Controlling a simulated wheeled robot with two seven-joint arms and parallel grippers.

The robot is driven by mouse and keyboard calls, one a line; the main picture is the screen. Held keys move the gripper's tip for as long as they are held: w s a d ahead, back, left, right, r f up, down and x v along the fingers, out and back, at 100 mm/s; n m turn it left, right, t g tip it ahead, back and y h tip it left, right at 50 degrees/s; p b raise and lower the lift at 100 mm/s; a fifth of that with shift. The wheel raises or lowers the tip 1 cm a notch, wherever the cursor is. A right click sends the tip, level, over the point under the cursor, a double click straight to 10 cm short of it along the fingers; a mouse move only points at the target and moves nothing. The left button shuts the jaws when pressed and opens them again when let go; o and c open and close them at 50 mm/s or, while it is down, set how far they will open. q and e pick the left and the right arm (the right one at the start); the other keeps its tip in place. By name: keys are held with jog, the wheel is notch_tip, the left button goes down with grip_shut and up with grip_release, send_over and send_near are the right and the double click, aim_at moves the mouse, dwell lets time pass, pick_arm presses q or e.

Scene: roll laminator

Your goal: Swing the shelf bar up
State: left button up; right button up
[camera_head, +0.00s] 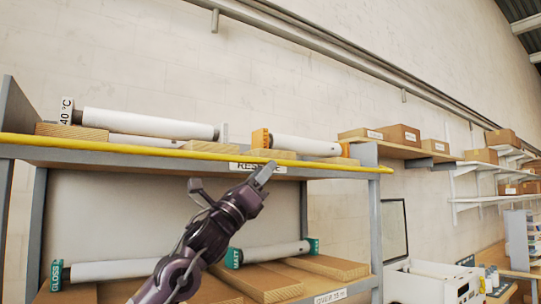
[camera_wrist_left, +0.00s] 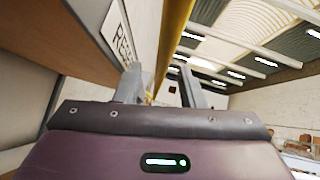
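The shelf bar (camera_head: 120,146) is a long yellow rod running along the front edge of the upper shelf, across the rolls' front. My left gripper (camera_head: 265,172) is raised in front of the "RESERVE" label, with its fingertips just at the bar's lower side. In the left wrist view the yellow bar (camera_wrist_left: 174,40) runs lengthwise through the gap between the two fingers of my left gripper (camera_wrist_left: 160,88). The fingers are apart, with room on the bar's right side. I cannot tell whether either finger touches the bar. My right gripper is not in view.
The upper shelf carries white rolls (camera_head: 150,123) on wooden blocks. The lower shelf (camera_head: 345,291) holds more rolls with green ends. A shelf with cardboard boxes (camera_head: 400,135) stands to the right, above a white machine (camera_head: 430,282). The wall is behind.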

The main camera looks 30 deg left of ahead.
pick_arm(q)
jog(key=p+x, duration=0.1)
jog(key=x, duration=0.2)
jog(key=shift+s+d+r+p, duration=0.1)
jog(key=shift+d+r+p, duration=0.05)
jog(key=shift+r+p, duration=0.25)
jog(key=shift+w, duration=0.3)
jog(key=shift+f, duration=0.1)
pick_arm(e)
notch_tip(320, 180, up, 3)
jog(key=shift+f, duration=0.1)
pick_arm(q)
grip_shut()
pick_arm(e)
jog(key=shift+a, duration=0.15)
